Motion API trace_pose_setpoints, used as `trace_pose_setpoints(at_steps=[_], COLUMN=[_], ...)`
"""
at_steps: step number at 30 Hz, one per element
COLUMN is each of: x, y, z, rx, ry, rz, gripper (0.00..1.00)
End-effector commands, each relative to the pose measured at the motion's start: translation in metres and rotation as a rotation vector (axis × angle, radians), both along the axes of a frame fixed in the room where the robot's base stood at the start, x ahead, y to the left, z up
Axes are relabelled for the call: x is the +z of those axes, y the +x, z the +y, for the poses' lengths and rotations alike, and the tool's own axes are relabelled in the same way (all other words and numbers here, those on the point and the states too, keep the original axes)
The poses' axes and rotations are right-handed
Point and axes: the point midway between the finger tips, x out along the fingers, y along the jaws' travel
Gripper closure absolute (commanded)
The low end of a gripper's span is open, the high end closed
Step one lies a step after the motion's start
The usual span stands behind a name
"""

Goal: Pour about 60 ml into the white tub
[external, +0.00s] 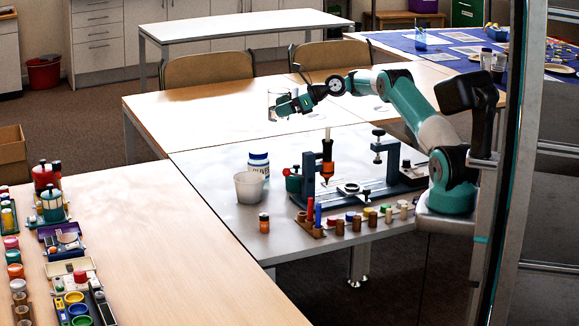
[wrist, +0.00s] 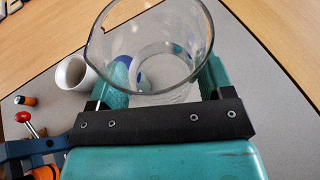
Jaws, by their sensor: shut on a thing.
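The white tub (external: 250,187) stands upright on the grey table. In the wrist view the tub (wrist: 70,74) is left of the glass, with its open mouth visible. My gripper (external: 289,104) is shut on a clear glass beaker (external: 273,99) and holds it in the air, above and to the right of the tub in the external view. The beaker (wrist: 101,48) fills the upper middle of the wrist view, with its spout at the left. It looks about upright. Clear liquid seems to be low in it, but I cannot tell how much.
A white jar with a blue lid (external: 259,160) stands just behind the tub. A small orange bottle (external: 264,223) stands in front. A metal-and-blue fixture (external: 375,190) with an orange tool and a row of coloured pegs is to the right. The table left of the tub is clear.

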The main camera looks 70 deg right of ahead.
Motion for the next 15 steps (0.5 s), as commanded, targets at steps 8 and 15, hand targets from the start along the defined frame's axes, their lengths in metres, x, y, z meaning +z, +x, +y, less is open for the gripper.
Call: trace_pose_setpoints(at_steps=[8, 15], x=[-0.03, -0.053], y=[0.064, 0.091], z=[0.083, 0.132], rx=[0.099, 0.147], ry=[0.002, -0.005], rz=[0.002, 0.005], gripper=[0.55, 0.55])
